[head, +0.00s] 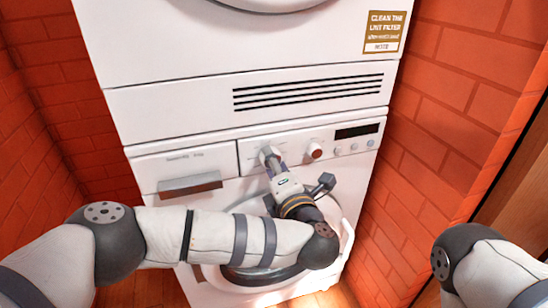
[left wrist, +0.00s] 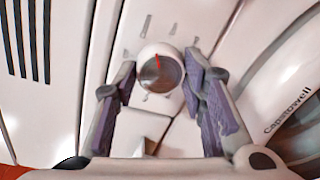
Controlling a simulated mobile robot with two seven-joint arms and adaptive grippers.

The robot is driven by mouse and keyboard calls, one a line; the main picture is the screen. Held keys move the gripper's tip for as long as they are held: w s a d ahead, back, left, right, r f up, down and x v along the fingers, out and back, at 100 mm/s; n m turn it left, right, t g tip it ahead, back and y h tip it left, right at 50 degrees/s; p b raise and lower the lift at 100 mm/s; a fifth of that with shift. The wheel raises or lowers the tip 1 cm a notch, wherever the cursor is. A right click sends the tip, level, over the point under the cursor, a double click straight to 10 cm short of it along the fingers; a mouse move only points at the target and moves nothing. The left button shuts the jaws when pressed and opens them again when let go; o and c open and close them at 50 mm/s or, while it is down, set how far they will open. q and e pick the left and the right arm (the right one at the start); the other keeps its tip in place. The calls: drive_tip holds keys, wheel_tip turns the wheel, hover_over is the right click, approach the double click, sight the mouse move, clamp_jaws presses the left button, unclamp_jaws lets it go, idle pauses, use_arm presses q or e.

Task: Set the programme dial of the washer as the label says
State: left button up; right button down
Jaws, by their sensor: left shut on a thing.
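The washer (head: 148,175) stands below a white machine. My left gripper (head: 273,160) is at its control panel, shut on a round dial that its fingers largely hide in the head view. In the left wrist view the dial (left wrist: 165,72) is round and pale with a dark grey face and a red pointer line directed roughly upward in the picture. The purple-padded fingers of the left gripper (left wrist: 161,82) are on both sides of it. Short grey marks surround the dial; no lettering on them is readable. My right gripper is out of view.
A drawer handle (head: 190,184) is at left, and the round door (head: 345,235) below. A gold lint-filter label (head: 384,32) is above. Brick walls (head: 440,130) close in both sides.

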use_arm(q)
drive_tip(key=shift+d+m+g+y+p, duration=0.15)
drive_tip(key=shift+m+y+p, duration=0.4)
drive_tip(key=shift+m, duration=3)
drive_tip(key=shift+a+m+g+y+p, duration=0.15)
drive_tip(key=shift+m+p, duration=0.65)
drive_tip(key=shift+m, duration=2.75)
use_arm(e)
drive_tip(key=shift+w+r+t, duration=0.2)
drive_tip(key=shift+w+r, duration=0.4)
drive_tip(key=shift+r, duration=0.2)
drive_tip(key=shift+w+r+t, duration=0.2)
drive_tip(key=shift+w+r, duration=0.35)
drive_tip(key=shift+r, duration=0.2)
use_arm(q)
drive_tip(key=shift+d, duration=0.1)
drive_tip(key=o, duration=1.2)
drive_tip(key=shift+c, duration=0.2)
drive_tip(key=shift+d, duration=0.1)
drive_tip(key=v, duration=1.2)
